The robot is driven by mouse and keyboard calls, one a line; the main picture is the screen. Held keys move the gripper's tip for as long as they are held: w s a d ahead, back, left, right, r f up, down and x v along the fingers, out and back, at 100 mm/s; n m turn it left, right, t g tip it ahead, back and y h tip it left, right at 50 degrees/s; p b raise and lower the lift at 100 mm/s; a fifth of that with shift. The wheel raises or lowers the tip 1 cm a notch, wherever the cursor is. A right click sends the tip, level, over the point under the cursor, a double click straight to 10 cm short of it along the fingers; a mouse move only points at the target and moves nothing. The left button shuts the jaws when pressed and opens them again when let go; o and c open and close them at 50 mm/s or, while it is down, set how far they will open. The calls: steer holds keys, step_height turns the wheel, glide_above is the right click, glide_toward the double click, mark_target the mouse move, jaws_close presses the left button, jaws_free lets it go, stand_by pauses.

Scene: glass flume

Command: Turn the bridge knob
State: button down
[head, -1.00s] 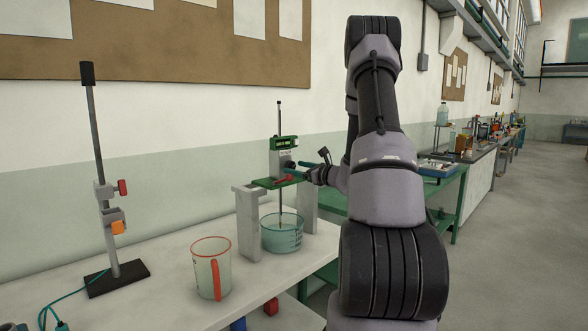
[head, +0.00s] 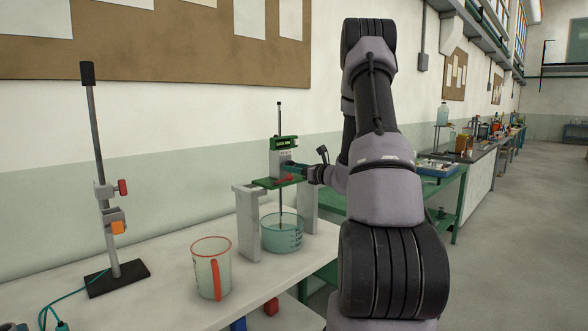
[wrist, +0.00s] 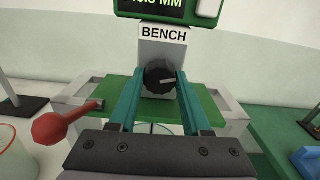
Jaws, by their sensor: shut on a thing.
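The bridge knob (wrist: 159,78) is a round black knob with a pale pointer line, on the grey front of the bridge unit below the "BENCH" label. The pointer is turned toward the right in the wrist view. My gripper (wrist: 158,84) has its two teal fingers shut on the knob, one on each side. In the head view my gripper (head: 292,166) reaches the unit from the right, and the knob is hidden there. The bridge unit (head: 279,158) stands on a green plate over a grey bridge stand (head: 247,225). Its green display (wrist: 160,8) is cut off at the top of the wrist view.
A red-ended lever (wrist: 50,127) sticks out left of my gripper. A glass beaker (head: 282,236) stands under the bridge with a rod in it. A red-rimmed jug (head: 211,270) and a clamp stand (head: 115,270) are on the white bench to the left.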

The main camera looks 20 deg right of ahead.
steer(key=m, duration=0.2)
steer(key=shift+m, duration=0.4)
steer(key=shift+c, duration=1.8)
jaws_free()
steer(key=v, duration=1)
steer(key=shift+s, duration=0.4)
steer(key=shift+d, duration=0.15)
